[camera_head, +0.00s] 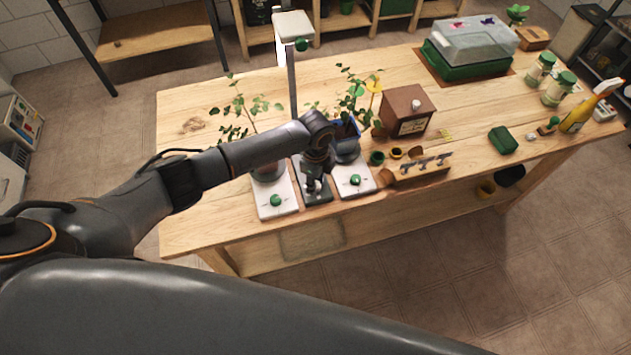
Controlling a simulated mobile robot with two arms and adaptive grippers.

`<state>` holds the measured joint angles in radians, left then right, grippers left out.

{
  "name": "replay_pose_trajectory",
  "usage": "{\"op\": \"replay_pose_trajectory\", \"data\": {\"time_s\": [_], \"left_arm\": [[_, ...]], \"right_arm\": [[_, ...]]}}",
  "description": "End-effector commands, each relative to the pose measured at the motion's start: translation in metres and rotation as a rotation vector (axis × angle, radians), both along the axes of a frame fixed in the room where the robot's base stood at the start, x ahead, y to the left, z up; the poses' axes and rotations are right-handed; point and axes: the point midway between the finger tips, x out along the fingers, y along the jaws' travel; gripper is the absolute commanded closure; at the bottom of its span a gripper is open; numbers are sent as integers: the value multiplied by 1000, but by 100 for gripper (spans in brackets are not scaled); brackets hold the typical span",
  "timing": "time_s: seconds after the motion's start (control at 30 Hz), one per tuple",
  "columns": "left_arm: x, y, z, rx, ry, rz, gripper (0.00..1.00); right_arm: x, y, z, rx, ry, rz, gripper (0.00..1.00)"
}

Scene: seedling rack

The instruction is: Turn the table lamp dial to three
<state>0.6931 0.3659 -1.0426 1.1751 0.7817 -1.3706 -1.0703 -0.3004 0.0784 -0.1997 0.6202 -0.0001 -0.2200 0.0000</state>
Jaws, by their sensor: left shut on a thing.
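The table lamp has a white head (293,26) on a thin grey post (292,82) that drops behind my left arm. A dark grey base (317,196) stands at the table's front edge, in line below the post. My left gripper (313,186) points down over this base, with its fingers shut on a small part there that I take to be the lamp dial. The fingers hide the dial, and I cannot read its number or marks. My right gripper is not in view.
White bases with green knobs flank the grey base, on the left (276,211) and right (353,185). Leafy seedlings (240,112) rise behind. A wooden tool holder (420,172), small pots and a brown box (405,108) stand to the right. The table's front left is clear.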

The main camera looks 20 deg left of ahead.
Motion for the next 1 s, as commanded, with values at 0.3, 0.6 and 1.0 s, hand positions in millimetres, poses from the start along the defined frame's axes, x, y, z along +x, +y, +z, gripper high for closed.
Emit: {"op": "replay_pose_trajectory", "data": {"time_s": [0.3,0.6,1.0], "left_arm": [[1,-1,1,-2,-4,-138,100],[1,-1,1,-2,-3,-173,100],[1,-1,1,-2,-3,-172,50]], "right_arm": [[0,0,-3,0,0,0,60],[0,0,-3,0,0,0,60],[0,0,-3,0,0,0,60]]}}
